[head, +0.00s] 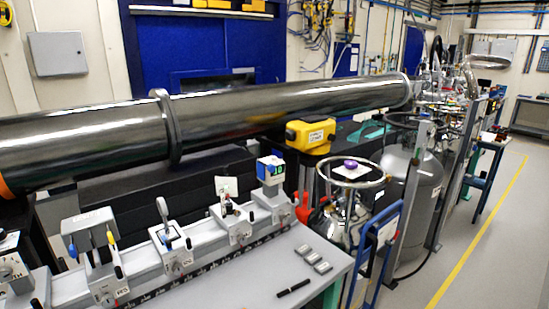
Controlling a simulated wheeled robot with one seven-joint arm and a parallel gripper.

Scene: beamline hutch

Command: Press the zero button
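I cannot make out a button marked zero in the head view. Other mounts on the rail carry small knobs and dials, including a white round dial (12,268) at the left edge, cut off by the frame. My gripper is not in view.
The grey table (255,288) holds a black pen (293,287) and several small grey blocks (312,260). A large dark pipe (280,105) runs behind. A blue-framed cart (377,240) and tanks stand right of the table. Floor (490,255) at right is clear.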

